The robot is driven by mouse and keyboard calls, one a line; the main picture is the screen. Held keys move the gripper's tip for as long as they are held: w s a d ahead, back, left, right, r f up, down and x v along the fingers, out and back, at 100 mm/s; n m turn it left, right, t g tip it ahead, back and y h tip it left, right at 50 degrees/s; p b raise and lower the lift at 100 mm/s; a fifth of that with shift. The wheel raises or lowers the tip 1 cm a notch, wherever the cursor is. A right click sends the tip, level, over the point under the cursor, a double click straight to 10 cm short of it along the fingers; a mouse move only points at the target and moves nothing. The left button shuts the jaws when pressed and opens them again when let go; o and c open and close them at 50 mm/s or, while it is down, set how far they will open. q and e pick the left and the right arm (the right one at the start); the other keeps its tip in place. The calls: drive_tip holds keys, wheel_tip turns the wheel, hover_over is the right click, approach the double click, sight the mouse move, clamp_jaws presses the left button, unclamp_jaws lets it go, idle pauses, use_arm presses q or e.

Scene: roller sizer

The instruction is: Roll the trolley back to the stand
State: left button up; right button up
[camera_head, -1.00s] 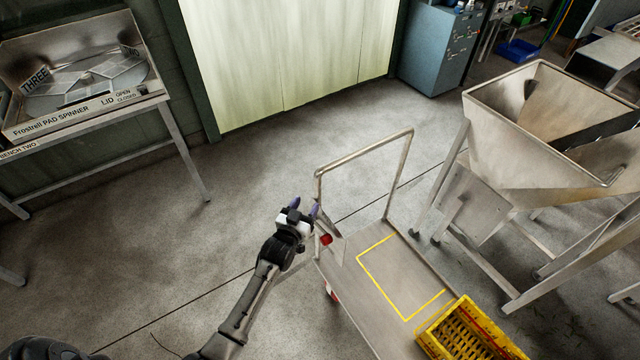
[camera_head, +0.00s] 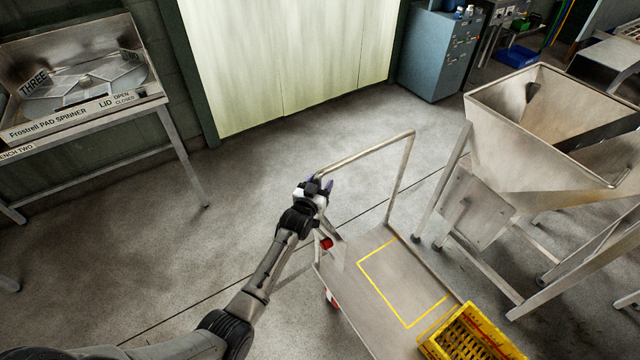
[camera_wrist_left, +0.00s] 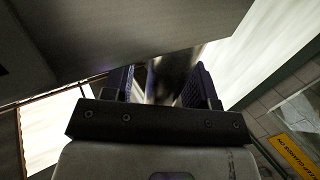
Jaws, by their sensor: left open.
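The trolley (camera_head: 345,290) is a flat grey cart with a yellow outlined rectangle on its deck and a raised tubular push handle (camera_head: 365,151) at its far end. My left gripper (camera_head: 321,184) is open at the left upright of the handle, just below its top corner. In the left wrist view its two dark-blue fingers (camera_wrist_left: 160,82) are apart, with a shiny metal surface between them; whether they touch it I cannot tell. A steel hopper on a legged stand (camera_head: 478,212) stands to the right of the trolley. My right gripper is not in view.
A yellow crate (camera_head: 440,345) sits on the trolley's near end. A pad spinner bench (camera_head: 188,165) stands at the left, and a blue-grey cabinet (camera_head: 425,60) at the back. The floor (camera_head: 250,180) between bench and trolley is clear.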

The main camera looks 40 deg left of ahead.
use_arm(q)
drive_tip(key=shift+c, duration=0.4)
clamp_jaws()
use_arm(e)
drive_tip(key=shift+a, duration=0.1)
